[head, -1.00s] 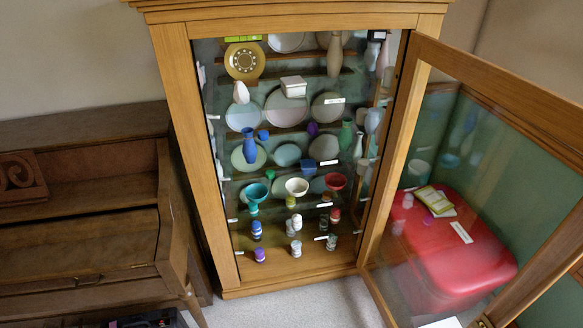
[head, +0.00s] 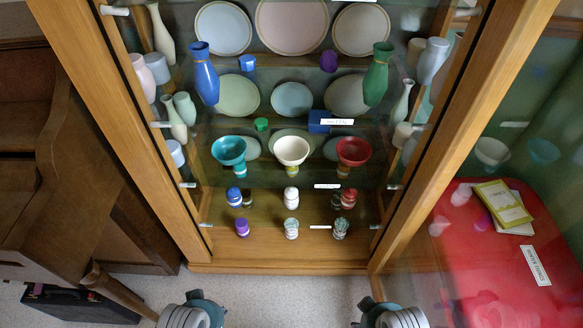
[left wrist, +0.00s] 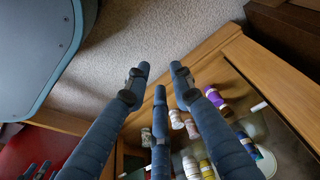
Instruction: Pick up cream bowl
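The cream bowl (head: 292,149) sits upright on a glass shelf in the open cabinet, seen in the head view. It stands between a teal bowl (head: 229,150) at left and a red bowl (head: 352,151) at right. My left gripper (left wrist: 160,72) shows in the left wrist view with its three blue fingers spread and nothing between them. It is outside the cabinet, near its wooden edge, apart from the bowl. I cannot make out the cream bowl in the left wrist view. In the head view only parts of my two arms show at the bottom edge; my right gripper is not visible.
Plates, a blue vase (head: 205,75) and a green vase (head: 378,74) stand behind and above the bowls. Small jars (head: 291,196) sit below. The open glass door is at right, before a red case (head: 470,225). A piano (head: 75,190) stands at left.

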